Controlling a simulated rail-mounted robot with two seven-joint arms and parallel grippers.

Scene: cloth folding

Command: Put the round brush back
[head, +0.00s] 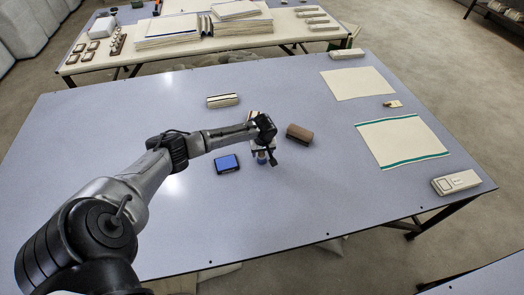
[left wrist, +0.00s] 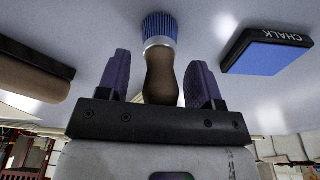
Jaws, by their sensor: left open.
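The round brush (left wrist: 160,42) has blue bristles, a metal collar and a brown handle. In the left wrist view its handle lies between the two fingers of my left gripper (left wrist: 161,82), which is open, with a gap visible beside the handle. The bristles point toward the table. In the head view my left gripper (head: 264,152) is low over the middle of the table, and the blue bristle end (head: 261,158) shows just below it. The rest of the brush is mostly hidden there. My right gripper is in neither view.
A blue-topped chalk box (head: 227,163) lies left of the gripper; a brown block (head: 299,133) lies right. A striped block (head: 222,100) lies behind. Two cloths (head: 402,141) (head: 358,84) and a pale box (head: 456,183) are at right. The front of the table (head: 260,225) is clear.

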